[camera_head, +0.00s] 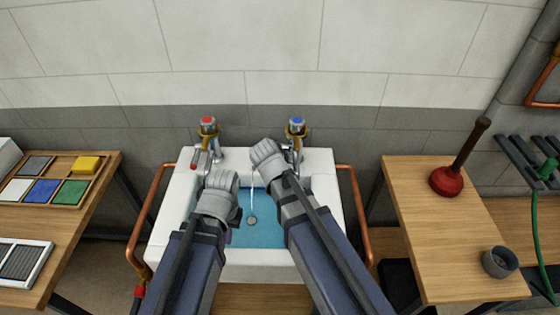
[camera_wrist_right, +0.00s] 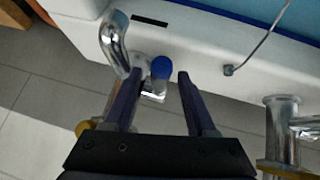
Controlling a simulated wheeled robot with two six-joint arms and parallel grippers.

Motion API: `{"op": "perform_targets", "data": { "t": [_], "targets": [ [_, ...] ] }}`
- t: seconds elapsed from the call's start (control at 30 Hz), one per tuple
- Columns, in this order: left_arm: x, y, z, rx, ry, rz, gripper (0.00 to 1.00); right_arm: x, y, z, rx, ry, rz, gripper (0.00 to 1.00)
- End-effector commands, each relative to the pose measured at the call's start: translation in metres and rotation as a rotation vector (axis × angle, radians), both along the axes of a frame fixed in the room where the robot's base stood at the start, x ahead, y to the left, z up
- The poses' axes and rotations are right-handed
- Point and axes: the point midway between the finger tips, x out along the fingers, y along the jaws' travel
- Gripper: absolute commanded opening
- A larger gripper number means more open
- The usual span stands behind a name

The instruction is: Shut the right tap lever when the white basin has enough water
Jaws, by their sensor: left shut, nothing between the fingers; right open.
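The white basin (camera_head: 172,215) stands against the wall and holds blue water (camera_head: 258,228). The right tap (camera_head: 297,128) has a blue cap; my right gripper (camera_head: 264,148) hides part of it. In the right wrist view the blue-tipped lever (camera_wrist_right: 160,69) shows between the tips of my open right gripper (camera_wrist_right: 158,88), with no clear contact visible. The chrome spout (camera_wrist_right: 112,42) is beside it. My left gripper (camera_head: 222,180) is shut and empty over the basin's left side, near the red-capped left tap (camera_head: 208,128).
A thin chain (camera_wrist_right: 258,46) runs from a rim fitting into the basin, toward a round plug (camera_head: 252,220). Copper pipes (camera_head: 355,215) flank the basin. The left bench (camera_head: 70,222) holds coloured tiles; the right bench (camera_head: 440,240) holds a plunger (camera_head: 448,180) and a grey cup (camera_head: 500,262).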

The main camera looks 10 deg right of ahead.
Motion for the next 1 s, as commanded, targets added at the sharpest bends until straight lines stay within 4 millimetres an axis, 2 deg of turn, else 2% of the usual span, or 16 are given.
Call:
{"op": "perform_targets", "data": {
  "t": [0.27,0.7,1.0],
  "targets": [
    [0.000,0.000,0.013,0.000,0.000,0.000,0.00,-0.008,0.004,0.013,0.000,0.000,0.001,0.57],
    [0.000,0.000,0.059,0.000,0.000,0.000,0.00,-0.044,0.020,0.059,0.000,0.000,0.001,0.57],
    [0.000,0.000,0.059,0.000,0.000,0.000,0.00,-0.046,0.022,0.059,0.000,0.000,0.000,0.57]
  ]
}}
